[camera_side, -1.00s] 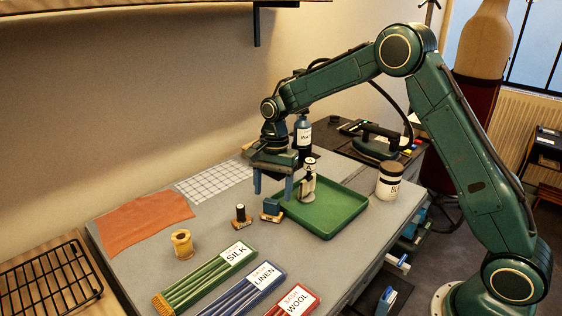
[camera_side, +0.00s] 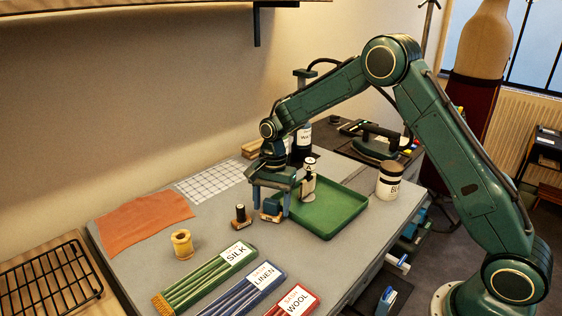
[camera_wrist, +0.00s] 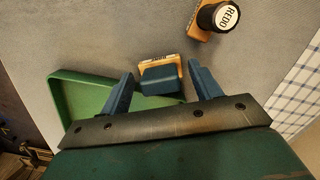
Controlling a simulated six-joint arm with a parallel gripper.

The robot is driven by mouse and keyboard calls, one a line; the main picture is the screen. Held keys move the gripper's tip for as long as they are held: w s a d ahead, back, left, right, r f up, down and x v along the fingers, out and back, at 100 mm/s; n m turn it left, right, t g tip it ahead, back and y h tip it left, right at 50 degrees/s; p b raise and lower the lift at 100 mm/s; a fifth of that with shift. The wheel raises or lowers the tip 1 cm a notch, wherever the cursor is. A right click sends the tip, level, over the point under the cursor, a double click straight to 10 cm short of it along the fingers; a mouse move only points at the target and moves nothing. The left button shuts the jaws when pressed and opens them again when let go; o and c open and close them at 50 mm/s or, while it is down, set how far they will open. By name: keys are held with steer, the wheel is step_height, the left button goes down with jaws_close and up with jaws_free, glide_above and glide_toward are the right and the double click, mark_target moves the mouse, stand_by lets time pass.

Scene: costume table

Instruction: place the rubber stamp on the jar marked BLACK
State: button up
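A rubber stamp with a blue block handle (camera_side: 271,203) and a tan wooden base stands on the grey table. My gripper (camera_side: 270,209) is lowered over it, fingers open on either side. In the wrist view the blue-handled stamp (camera_wrist: 160,84) lies between the two fingertips (camera_wrist: 160,70), with gaps visible on both sides. A second stamp, with a round black handle (camera_side: 241,212) and wooden base, stands just to the left; its top reads REDO in the wrist view (camera_wrist: 229,15). The white jar with a dark lid (camera_side: 390,181) stands right of the green tray; its label shows only "BL".
A green tray (camera_side: 355,204) lies close right of my gripper, holding a small upright item with a white top (camera_side: 309,180). A yellow spool (camera_side: 182,243) and boxes labelled SILK (camera_side: 236,252), LINEN (camera_side: 264,275) and WOOL (camera_side: 298,299) lie in front. A dark bottle (camera_side: 302,140) stands behind.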

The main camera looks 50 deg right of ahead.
mark_target(271, 200)
steer(key=c, duration=1.1)
steer(key=shift+o, duration=0.2)
steer(key=shift+r, duration=0.1)
step_height(271, 200, up, 20)
stand_by(0.5)
